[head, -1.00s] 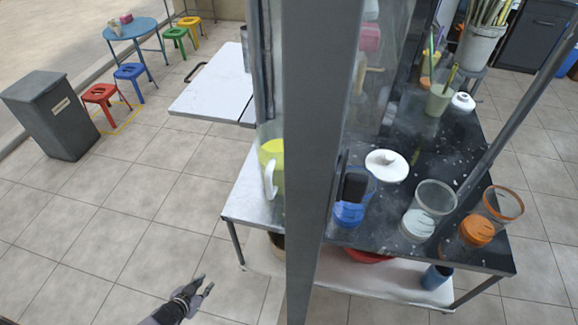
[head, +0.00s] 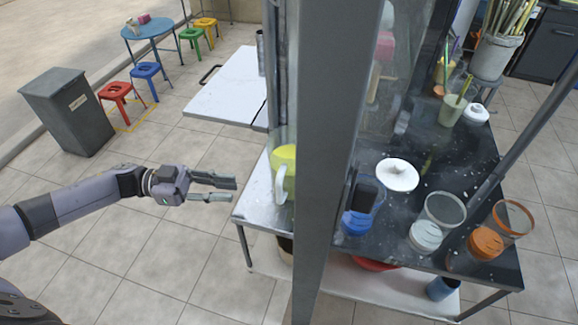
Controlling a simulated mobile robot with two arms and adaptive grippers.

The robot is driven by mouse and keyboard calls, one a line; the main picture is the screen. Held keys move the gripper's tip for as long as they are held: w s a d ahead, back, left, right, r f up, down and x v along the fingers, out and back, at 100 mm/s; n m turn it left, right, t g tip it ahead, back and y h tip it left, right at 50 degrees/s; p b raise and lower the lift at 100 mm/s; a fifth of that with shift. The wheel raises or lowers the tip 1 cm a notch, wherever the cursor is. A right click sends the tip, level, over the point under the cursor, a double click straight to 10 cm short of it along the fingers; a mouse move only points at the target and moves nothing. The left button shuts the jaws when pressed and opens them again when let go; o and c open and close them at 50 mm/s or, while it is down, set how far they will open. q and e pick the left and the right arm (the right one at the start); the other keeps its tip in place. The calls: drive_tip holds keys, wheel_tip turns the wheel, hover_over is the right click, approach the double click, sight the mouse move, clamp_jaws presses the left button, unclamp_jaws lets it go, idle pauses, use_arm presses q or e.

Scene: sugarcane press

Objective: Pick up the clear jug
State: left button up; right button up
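The clear jug (head: 283,165) stands upright on the white side shelf. It holds yellow-green juice and has a white handle on its left side. The grey post hides its right part. My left gripper (head: 234,190) is just left of the jug, level in the picture with the handle. Its two fingers are apart, with nothing between them, and point right toward the jug. A gap shows between fingertips and handle. My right gripper is not in view.
A grey post (head: 335,160) rises right beside the jug. The dark counter (head: 410,230) beyond it bears a white lid (head: 397,175) and several cups. A white folding shelf (head: 228,90) is behind. A grey bin (head: 67,112) stands at the left.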

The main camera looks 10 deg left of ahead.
sight(280, 190)
use_arm(q)
drive_tip(key=d, duration=0.2)
drive_tip(key=d+p, duration=0.1)
drive_tip(key=d, duration=0.1)
drive_tip(key=w+d+p, duration=0.1)
drive_tip(key=d, duration=0.2)
drive_tip(key=shift+r, duration=0.15)
drive_tip(key=d+p, duration=0.2)
drive_tip(key=d, duration=0.1)
drive_tip(key=d+r+p, duration=0.1)
drive_tip(key=shift+w+d+p, duration=0.25)
drive_tip(key=shift+w+p, duration=0.05)
drive_tip(key=shift+w, duration=0.1)
drive_tip(key=shift+w+d+f, duration=0.1)
drive_tip(key=shift+d+f, duration=0.15)
drive_tip(key=shift+d, duration=0.1)
clamp_jaws()
drive_tip(key=shift+r, duration=0.15)
